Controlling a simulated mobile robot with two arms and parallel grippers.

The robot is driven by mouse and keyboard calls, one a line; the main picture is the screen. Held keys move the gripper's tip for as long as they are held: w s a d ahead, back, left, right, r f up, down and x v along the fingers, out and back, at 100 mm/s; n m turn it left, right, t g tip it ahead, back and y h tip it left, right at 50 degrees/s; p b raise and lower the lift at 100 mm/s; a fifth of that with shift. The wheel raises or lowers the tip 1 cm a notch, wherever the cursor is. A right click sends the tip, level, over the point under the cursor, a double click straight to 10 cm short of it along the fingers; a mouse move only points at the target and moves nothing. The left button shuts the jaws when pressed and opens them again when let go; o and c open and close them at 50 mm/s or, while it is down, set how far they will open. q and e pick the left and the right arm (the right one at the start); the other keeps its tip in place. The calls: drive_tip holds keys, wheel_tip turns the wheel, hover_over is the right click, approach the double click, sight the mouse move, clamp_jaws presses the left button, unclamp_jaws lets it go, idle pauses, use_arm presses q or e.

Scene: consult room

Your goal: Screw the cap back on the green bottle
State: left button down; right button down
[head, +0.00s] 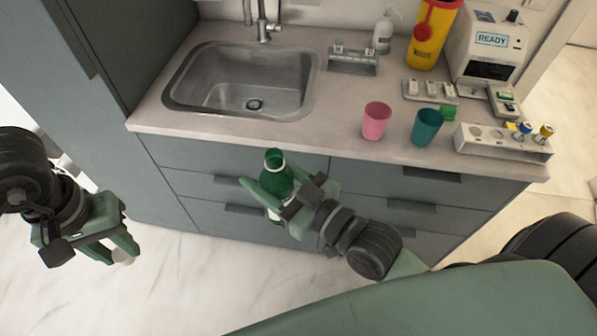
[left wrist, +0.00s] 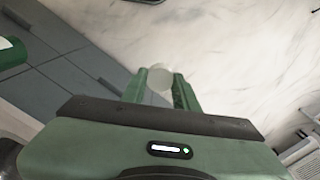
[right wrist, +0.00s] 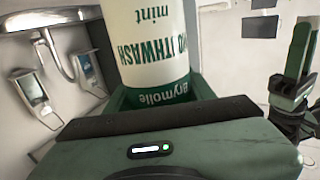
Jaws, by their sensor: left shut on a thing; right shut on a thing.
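The green bottle (head: 275,178) is held by my right gripper (head: 283,196) in front of the drawers, its uncapped mouth toward the head camera. In the right wrist view its white label (right wrist: 150,45) reads "mouthwash mint" and fills the space between the fingers. My left gripper (head: 122,250) is apart from the bottle, low at the left, shut on a small whitish round cap (head: 126,261). The cap also shows between the fingertips in the left wrist view (left wrist: 160,78). Part of the bottle shows at that view's left edge (left wrist: 10,55).
The counter (head: 225,133) has a sink (head: 225,85), a pink cup (head: 376,121), a teal cup (head: 427,127), a vial rack (head: 500,141) and a device reading READY (head: 492,40). Drawers (head: 240,190) stand behind the bottle. Open floor (head: 180,290) lies between my grippers.

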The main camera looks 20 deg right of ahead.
drive_tip(key=shift+w+a+r+n+g+y, duration=0.1)
drive_tip(key=shift+w+a+n+g+y, duration=0.3)
drive_tip(key=shift+a, duration=0.3)
drive_tip(key=shift+w+a+n+g+y, duration=0.15)
drive_tip(key=shift+a+n+g+y, duration=0.15)
drive_tip(key=shift+a+y, duration=0.3)
drive_tip(key=shift+w+a+r+n+g+y, duration=0.1)
drive_tip(key=shift+w+a+n+g+y, duration=0.25)
drive_tip(key=shift+a, duration=0.4)
use_arm(q)
drive_tip(key=w+d+r+n, duration=0.2)
drive_tip(key=w+d+r, duration=0.15)
drive_tip(key=d, duration=0.25)
drive_tip(key=w+d+r+n, duration=0.1)
drive_tip(key=w+d+r, duration=0.2)
drive_tip(key=d+r, duration=0.25)
drive_tip(key=s+d+r+n, duration=0.1)
drive_tip(key=d+r+n, duration=0.1)
drive_tip(key=d+r, duration=0.2)
drive_tip(key=s+d+r+n, duration=0.1)
drive_tip(key=d+r, duration=0.4)
drive_tip(key=d, duration=0.5)
drive_tip(key=shift+s+n, duration=0.2)
drive_tip(key=shift+n, duration=0.3)
